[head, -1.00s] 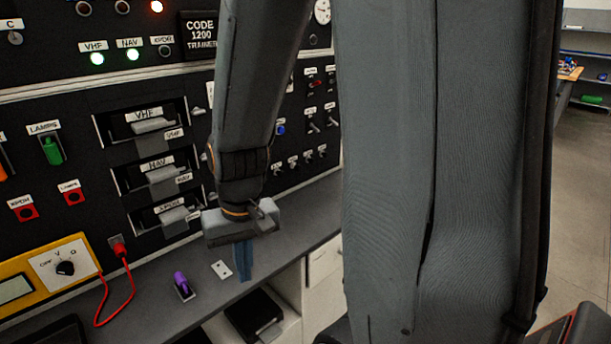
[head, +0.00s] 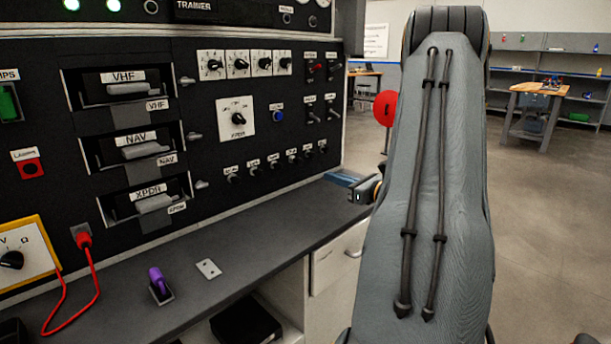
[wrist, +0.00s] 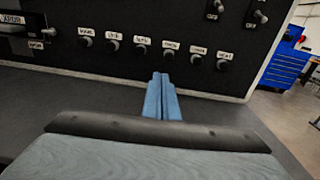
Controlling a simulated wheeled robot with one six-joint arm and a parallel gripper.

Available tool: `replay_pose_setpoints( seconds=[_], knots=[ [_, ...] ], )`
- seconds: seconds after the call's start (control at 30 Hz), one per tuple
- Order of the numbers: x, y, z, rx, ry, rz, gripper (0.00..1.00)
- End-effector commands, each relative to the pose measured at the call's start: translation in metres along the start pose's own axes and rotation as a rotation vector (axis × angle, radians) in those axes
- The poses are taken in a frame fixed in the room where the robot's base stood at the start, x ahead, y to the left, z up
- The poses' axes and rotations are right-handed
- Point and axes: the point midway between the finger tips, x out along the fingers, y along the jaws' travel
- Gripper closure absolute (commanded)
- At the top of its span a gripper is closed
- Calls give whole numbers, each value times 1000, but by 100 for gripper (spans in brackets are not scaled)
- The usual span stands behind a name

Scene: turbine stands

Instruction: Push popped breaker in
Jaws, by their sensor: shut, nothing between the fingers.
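A row of several small black breaker knobs (head: 273,166), each with a white label above it, runs along the lower right of the black panel. The row also shows across the wrist view (wrist: 140,50). I cannot tell surely from these frames which knob stands out further than the others. My gripper (head: 344,179) has blue fingers and is at the right end of the panel, just above the counter. In the wrist view its fingers (wrist: 161,96) are together and empty, pointing at the panel below the middle knobs and apart from them.
The grey counter (head: 240,238) runs below the panel, with a purple-handled lever (head: 158,283) and a small light plate (head: 208,268) on it. Toggle switches (head: 311,115) and a blue button (head: 277,116) sit above the knobs. Open floor lies to the right.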

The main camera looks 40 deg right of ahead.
Motion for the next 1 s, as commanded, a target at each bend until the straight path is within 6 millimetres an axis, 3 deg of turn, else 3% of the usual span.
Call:
replay_pose_setpoints(
  seconds=[0.1,0.53,0.67,1.0],
  knots=[
    [-7,-16,0,14,-28,-41,100],
    [0,-16,1,14,-28,-39,100],
    [17,-16,1,14,-27,-38,100],
    [83,-18,3,13,-27,-37,100]
  ],
)
